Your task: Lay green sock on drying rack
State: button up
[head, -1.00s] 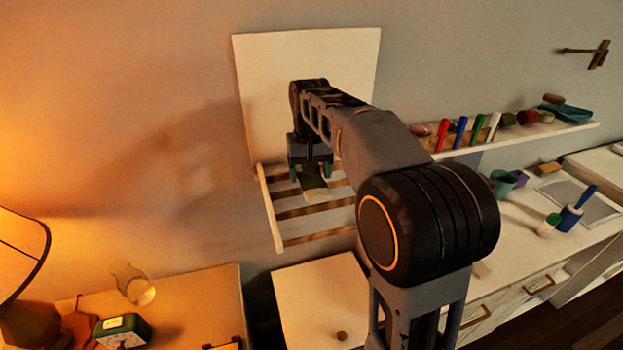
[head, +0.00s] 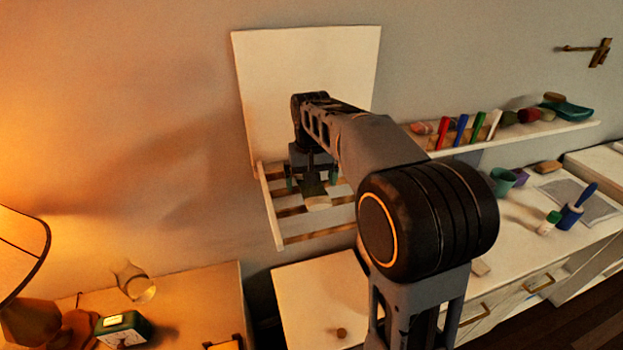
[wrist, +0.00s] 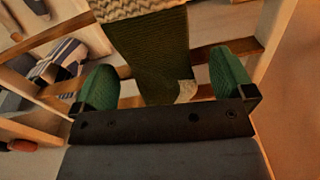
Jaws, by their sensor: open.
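The green sock (wrist: 150,52) lies across the slats of the drying rack, between my open fingers in the wrist view. Its cuff end is pale and ribbed, and a pale patch shows near my gripper's body. In the head view the sock (head: 316,194) is small and partly hidden by my gripper. The drying rack (head: 272,222) is a white frame with wooden slats, folded out from a white wall panel. My gripper (wrist: 165,88) is open, with green pads on both sides of the sock and apart from it. It also shows over the rack in the head view (head: 312,186).
A wall shelf (head: 520,133) with markers and small items is to the right. Below it a white counter (head: 520,240) holds a teal cup (head: 503,182) and a lint roller (head: 572,214). A lamp (head: 22,250) and clock (head: 122,330) stand at lower left.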

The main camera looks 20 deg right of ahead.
notch_tip(320, 180, up, 12)
jog(key=shift+r+p, duration=0.15)
jog(key=shift+p, duration=0.15)
dwell(0.4)
